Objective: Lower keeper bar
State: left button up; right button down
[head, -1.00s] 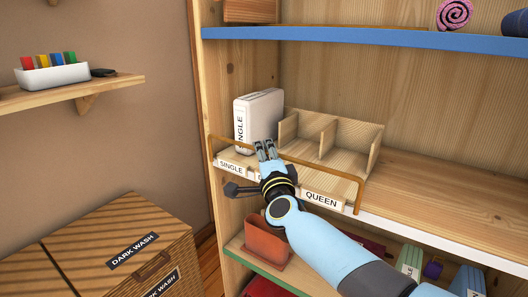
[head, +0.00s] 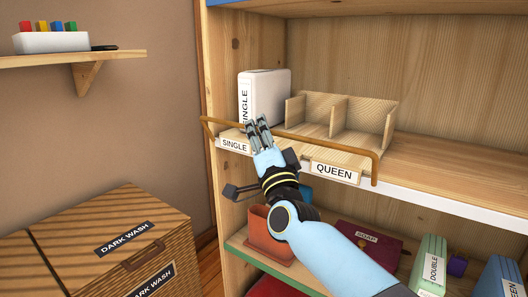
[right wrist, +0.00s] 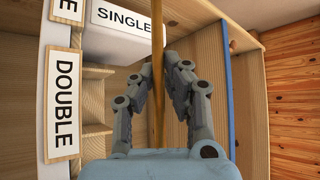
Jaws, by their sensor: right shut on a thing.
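The keeper bar (head: 320,138) is a thin golden-brown rail. It runs across the front of a wooden divider rack (head: 390,120) on the shelf, above the front labels, with its right end bent down beside the QUEEN label (head: 334,171). My right gripper (head: 258,124) is shut on the bar left of its middle. In the right wrist view the bar (right wrist: 158,60) passes between the two fingers. A white pack marked SINGLE (head: 265,95) stands upright in the left compartment behind the bar. The other compartments look empty. My left gripper is not in view.
The shelf (head: 450,170) right of the rack is clear. Below are a terracotta bin (head: 268,240), a dark red SOAP box (head: 368,240) and a green DOUBLE pack (head: 432,265). A DARK WASH chest (head: 100,235) stands left, under a small wall shelf (head: 90,62).

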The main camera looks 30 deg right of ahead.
pick_arm(q)
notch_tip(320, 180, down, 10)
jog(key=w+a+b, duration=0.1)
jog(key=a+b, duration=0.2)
jog(key=b, duration=0.8)
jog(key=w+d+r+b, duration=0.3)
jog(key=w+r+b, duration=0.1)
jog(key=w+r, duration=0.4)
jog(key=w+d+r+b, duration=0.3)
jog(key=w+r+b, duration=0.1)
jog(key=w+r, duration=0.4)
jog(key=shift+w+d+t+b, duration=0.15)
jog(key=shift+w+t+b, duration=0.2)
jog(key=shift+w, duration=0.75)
pick_arm(e)
jog(key=a+f+n+g+y, duration=0.1)
jog(key=f+n+g+y, duration=0.2)
jog(key=n+y, duration=1)
jog(key=s+a+f+n+g+y, duration=0.1)
jog(key=f+n+g+y, duration=0.3)
jog(key=n, duration=1.7)
jog(key=shift+a+f+y, duration=0.6)
jog(key=shift+f+y, duration=1.35)
jog(key=shift+y, duration=2.45)
jog(key=shift+s, duration=0.1)
jog(key=c, duration=1.4)
grip_release()
jog(key=shift+d, duration=0.1)
